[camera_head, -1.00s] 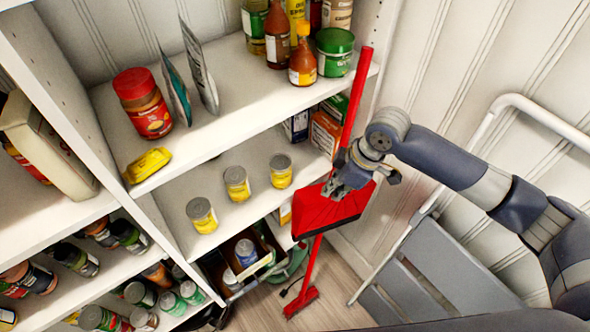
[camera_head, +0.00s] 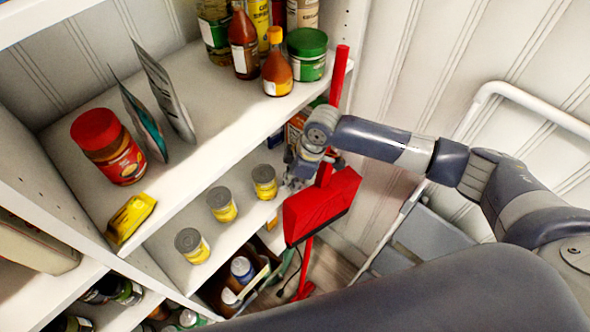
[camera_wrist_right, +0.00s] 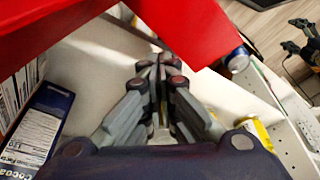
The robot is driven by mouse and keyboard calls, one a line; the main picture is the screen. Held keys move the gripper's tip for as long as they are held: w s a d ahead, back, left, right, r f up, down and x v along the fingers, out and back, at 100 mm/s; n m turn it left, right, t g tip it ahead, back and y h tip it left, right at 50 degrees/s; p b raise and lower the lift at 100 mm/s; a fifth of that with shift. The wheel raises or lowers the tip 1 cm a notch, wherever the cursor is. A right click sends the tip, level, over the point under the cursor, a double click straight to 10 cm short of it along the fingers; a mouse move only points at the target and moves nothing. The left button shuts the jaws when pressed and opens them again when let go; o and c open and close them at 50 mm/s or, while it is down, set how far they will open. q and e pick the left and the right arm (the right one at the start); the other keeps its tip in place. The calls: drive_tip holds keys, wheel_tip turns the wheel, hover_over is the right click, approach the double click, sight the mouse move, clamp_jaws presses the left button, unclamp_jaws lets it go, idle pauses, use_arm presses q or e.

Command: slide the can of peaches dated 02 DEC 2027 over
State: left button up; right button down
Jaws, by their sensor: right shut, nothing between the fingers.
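Three cans with grey lids and yellow labels stand in a row on the middle shelf (camera_head: 168,258) in the head view: a left can (camera_head: 192,246), a middle can (camera_head: 222,205) and a right can (camera_head: 265,182). Their dates are too small to read. My right gripper (camera_head: 292,174) is just right of the right can, at the shelf's right end; contact cannot be told. In the wrist view its fingers (camera_wrist_right: 160,66) are shut and empty. A partly hidden yellow-labelled item (camera_wrist_right: 258,132) shows beyond them on the right. My left gripper is not in view.
A red dustpan (camera_head: 322,204) hangs close beside my right gripper and also crosses the wrist view (camera_wrist_right: 185,28). A cocoa box (camera_wrist_right: 35,130) stands left of the fingers. The upper shelf (camera_head: 215,115) holds jars, bottles, packets and a yellow item (camera_head: 130,217).

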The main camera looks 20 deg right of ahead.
sight(275, 185)
drive_tip(key=shift+x, duration=1.1)
drive_tip(key=shift+a+f, duration=0.1)
drive_tip(key=shift+f, duration=0.2)
drive_tip(key=shift+w, duration=0.1)
drive_tip(key=shift+w+a, duration=0.3)
drive_tip(key=shift+a, duration=0.5)
drive_tip(key=shift+w+a, duration=0.3)
drive_tip(key=shift+a, duration=0.55)
drive_tip(key=shift+d, duration=0.1)
drive_tip(key=shift+d, duration=0.1)
